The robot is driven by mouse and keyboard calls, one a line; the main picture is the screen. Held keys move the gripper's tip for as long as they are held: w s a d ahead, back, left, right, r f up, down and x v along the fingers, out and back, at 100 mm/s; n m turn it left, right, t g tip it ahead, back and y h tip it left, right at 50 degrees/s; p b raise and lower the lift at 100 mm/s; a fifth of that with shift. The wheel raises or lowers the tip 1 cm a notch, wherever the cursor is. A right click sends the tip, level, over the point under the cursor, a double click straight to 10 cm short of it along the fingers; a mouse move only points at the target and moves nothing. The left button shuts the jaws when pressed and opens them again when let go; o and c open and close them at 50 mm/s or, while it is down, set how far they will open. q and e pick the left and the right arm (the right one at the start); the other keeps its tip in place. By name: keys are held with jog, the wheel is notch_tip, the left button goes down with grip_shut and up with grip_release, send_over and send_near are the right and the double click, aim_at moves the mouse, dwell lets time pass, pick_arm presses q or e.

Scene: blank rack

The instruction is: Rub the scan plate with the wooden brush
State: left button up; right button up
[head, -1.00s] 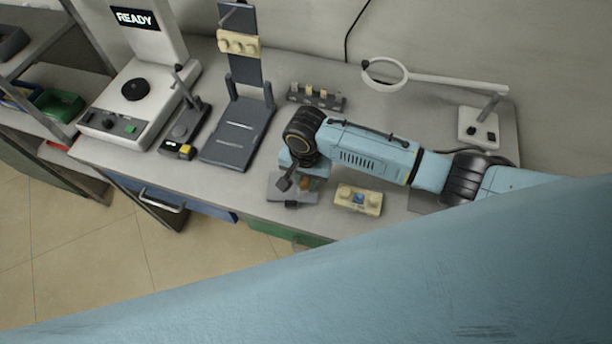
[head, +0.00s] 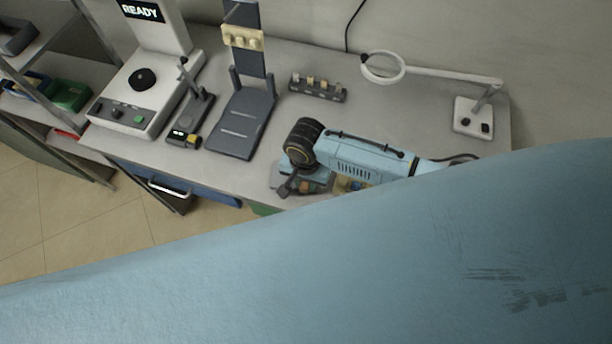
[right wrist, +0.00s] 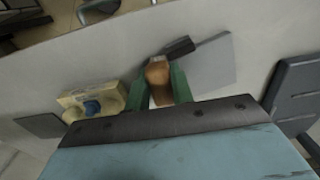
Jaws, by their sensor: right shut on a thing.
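My right gripper (right wrist: 160,88) has green fingers shut on the wooden brush (right wrist: 157,72), whose brown handle shows between them. My left gripper is not in view.
A cream block with a blue part (right wrist: 92,106) lies beside the gripper. A dark grey stand (head: 240,122), a white machine reading READY (head: 130,98), a small rack (head: 317,89) and a magnifier lamp (head: 473,115) stand on the bench. The bench middle behind my arm is clear.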

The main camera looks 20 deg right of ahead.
jog(key=shift+w+d, duration=0.25)
jog(key=shift+w, duration=0.35)
jog(key=shift+w+d, duration=0.2)
jog(key=shift+w, duration=0.45)
jog(key=shift+w+d, duration=0.25)
jog(key=shift+w, duration=0.35)
notch_tip(320, 180, up, 6)
jog(key=p, duration=0.6)
notch_tip(320, 180, up, 3)
jog(key=shift+r+p, duration=0.1)
jog(key=shift+p, duration=0.5)
